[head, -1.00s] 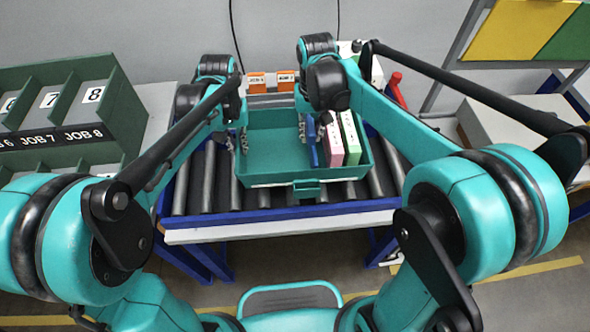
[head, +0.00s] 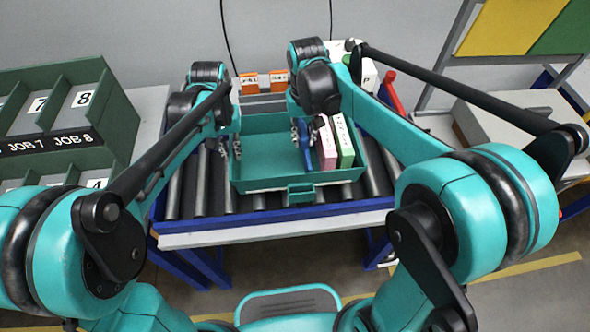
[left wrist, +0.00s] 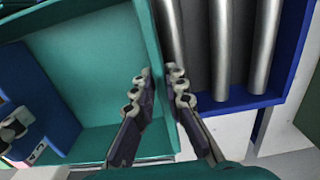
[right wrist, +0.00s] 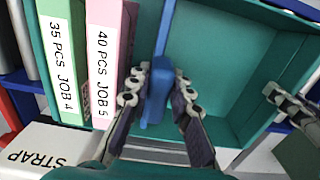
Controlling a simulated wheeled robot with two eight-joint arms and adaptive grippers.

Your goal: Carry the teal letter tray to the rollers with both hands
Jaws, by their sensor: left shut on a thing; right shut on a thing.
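The teal letter tray (head: 270,184) is over the roller table in the head view; I cannot tell whether it touches the rollers (head: 200,185). My left gripper (head: 230,146) is shut on its left wall; in the left wrist view the tray wall (left wrist: 169,60) runs between the fingers (left wrist: 162,82). My right gripper (head: 304,132) is inside the tray, shut on a blue upright piece (right wrist: 157,95) beside a pink box (right wrist: 108,65). A green box (right wrist: 66,60) stands beside the pink one, both upright in the tray's right side.
A blue rail (head: 270,216) borders the rollers at the front. Orange bins (head: 249,82) stand behind the tray. A green numbered rack (head: 105,110) is at left, a grey-white bench (head: 500,115) at right. Bare rollers show left of the tray.

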